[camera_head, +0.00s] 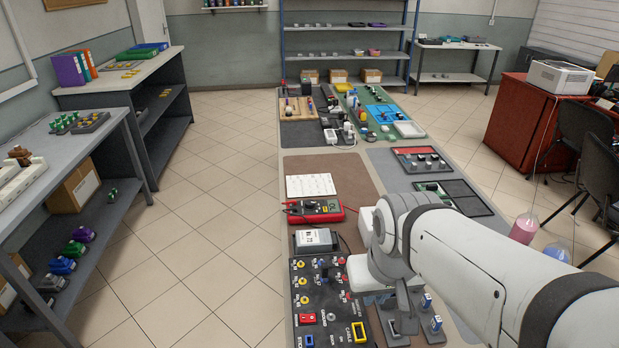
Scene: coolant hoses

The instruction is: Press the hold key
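A red handheld meter (314,210) lies on the bench, left of my arm, with a dark face and a dial. A hold key cannot be made out on it at this size. My arm reaches in from the lower right, and its white wrist is right of and nearer than the meter. My gripper is mostly hidden by the wrist and merges with the dark fixtures below, so its fingers cannot be made out clearly. I cannot tell whether it is open or shut, or whether it touches anything.
A white-topped box (316,240) sits just in front of the meter. A dark panel (322,290) with coloured knobs and connectors lies nearer. A white printed sheet (311,185) lies behind the meter. Dark trays (455,197) lie to the right. The tiled floor left of the bench is clear.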

